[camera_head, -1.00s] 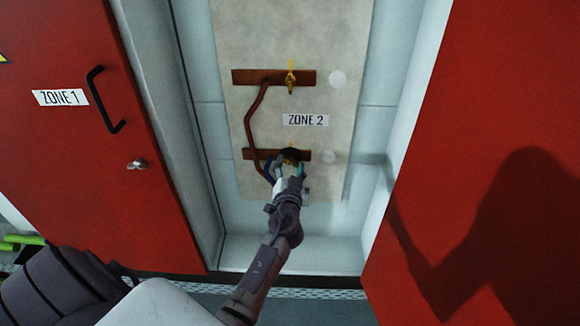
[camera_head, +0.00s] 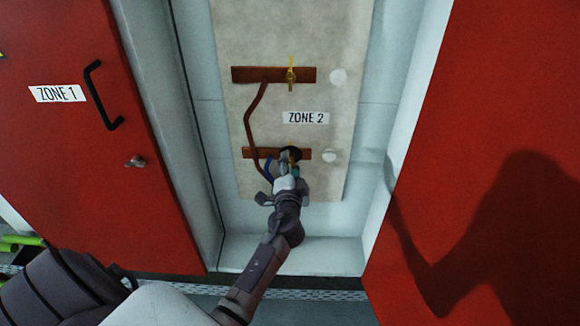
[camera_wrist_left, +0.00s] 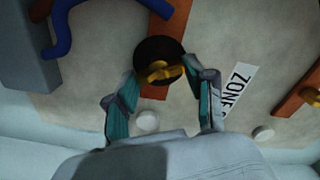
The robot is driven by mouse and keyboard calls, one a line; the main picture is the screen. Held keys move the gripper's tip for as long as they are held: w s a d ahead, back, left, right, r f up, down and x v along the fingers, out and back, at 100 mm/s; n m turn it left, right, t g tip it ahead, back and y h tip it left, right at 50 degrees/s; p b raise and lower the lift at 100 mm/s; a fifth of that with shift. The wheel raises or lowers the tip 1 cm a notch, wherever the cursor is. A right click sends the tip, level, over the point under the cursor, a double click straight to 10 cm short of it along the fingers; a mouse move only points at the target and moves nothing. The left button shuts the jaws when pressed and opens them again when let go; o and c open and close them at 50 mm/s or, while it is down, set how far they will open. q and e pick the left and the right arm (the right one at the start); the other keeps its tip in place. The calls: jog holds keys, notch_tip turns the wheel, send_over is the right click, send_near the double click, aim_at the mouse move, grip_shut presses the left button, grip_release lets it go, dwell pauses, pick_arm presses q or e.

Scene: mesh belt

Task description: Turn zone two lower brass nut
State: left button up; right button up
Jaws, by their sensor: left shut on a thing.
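The lower brass nut (camera_head: 291,153) is on the lower copper bar (camera_head: 262,153) of the ZONE 2 panel, with a black round piece (camera_wrist_left: 151,50) behind it. In the left wrist view the nut (camera_wrist_left: 162,71) shows as a yellow winged piece between the fingertips. My left gripper (camera_head: 288,166) is at the nut from below and shut on it, partly covering it in the head view. The upper brass nut (camera_head: 291,76) is on the upper copper bar (camera_head: 258,75). My right gripper is not in view.
A ZONE 2 label (camera_head: 306,118) lies between the bars. A bent brown pipe (camera_head: 251,120) runs down the left, near a blue cable (camera_head: 268,168). Red doors stand at both sides, the left one (camera_head: 70,160) with a black handle (camera_head: 100,95).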

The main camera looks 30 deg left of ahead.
pick_arm(q)
jog(key=shift+m, duration=2.2)
jog(key=o, duration=1.2)
jog(key=shift+c, duration=0.2)
jog(key=v, duration=1.2)
